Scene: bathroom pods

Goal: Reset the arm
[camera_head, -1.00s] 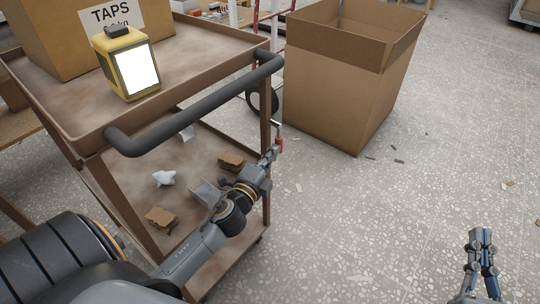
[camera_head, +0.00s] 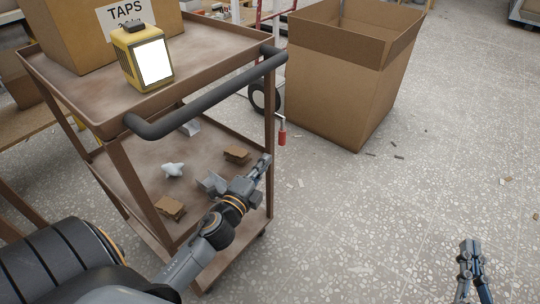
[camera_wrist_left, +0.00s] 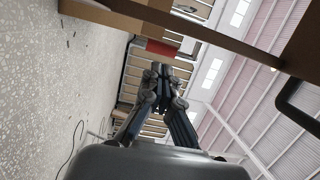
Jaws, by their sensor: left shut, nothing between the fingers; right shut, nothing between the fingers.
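My left gripper (camera_head: 264,162) is shut and empty. In the head view it shows in front of the cart's right side, below the handle bar and a little left of a red-handled hanging piece (camera_head: 282,136). A gap shows between the fingertips and that piece. In the left wrist view the left gripper's fingers (camera_wrist_left: 163,72) are together with nothing between them. My right gripper (camera_head: 469,244) is shut and empty over the open floor at the lower right.
The brown cart (camera_head: 70,95) has a black handle bar (camera_head: 205,98). A yellow lamp (camera_head: 146,60) and a TAPS box (camera_head: 70,40) stand on top; scraps (camera_head: 171,208) lie on its lower shelf. A large open carton (camera_head: 335,100) stands behind. Floor at right is mostly clear.

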